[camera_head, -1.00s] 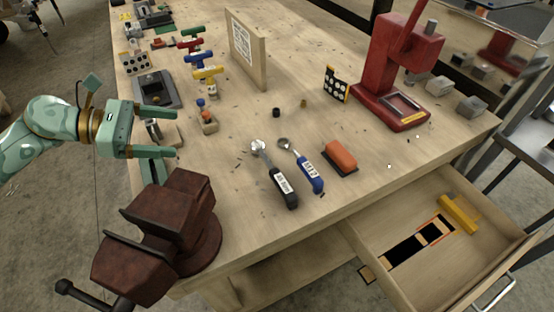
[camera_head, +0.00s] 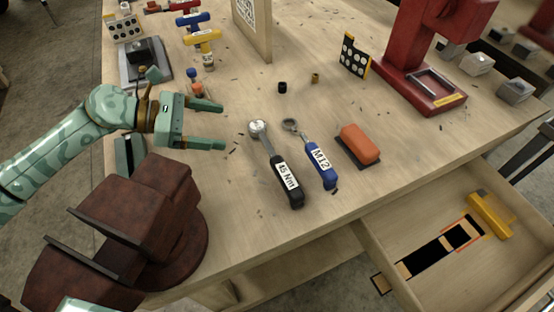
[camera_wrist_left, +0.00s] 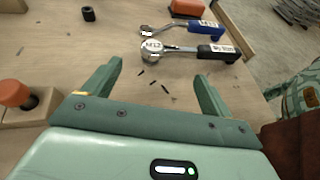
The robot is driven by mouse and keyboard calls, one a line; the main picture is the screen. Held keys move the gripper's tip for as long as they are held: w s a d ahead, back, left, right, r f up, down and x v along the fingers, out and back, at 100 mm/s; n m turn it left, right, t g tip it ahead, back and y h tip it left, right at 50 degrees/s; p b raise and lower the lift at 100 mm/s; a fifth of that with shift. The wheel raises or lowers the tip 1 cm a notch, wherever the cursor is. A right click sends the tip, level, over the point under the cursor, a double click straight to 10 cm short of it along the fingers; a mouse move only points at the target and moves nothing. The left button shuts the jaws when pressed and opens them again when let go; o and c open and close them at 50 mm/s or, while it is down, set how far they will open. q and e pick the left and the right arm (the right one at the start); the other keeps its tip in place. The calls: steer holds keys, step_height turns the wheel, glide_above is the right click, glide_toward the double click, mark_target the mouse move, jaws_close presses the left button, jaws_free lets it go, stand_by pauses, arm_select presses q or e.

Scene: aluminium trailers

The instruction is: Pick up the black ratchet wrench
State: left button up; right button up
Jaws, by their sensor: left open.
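The black ratchet wrench (camera_head: 279,171) lies on the wooden workbench, with a round silver head at its far end and a "45 Nm" label on its black handle. In the left wrist view the ratchet wrench (camera_wrist_left: 214,52) lies crosswise beyond the fingertips, its head to the left. My left gripper (camera_head: 223,126) is open and empty, to the left of the wrench head and apart from it. Its two fingers also show in the left wrist view (camera_wrist_left: 158,70). My right gripper is not in view.
A dark red vise (camera_head: 150,215) stands below my left arm. An open drawer (camera_head: 372,242) is at front right. A red press (camera_head: 420,60) stands at back right.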

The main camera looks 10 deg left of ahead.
mark_target(253, 129)
arm_select(q)
steer(key=x, duration=0.8)
steer(key=shift+w+r+b, duration=0.1)
steer(key=shift+b, duration=0.25)
steer(key=shift+a, duration=0.1)
jaws_close()
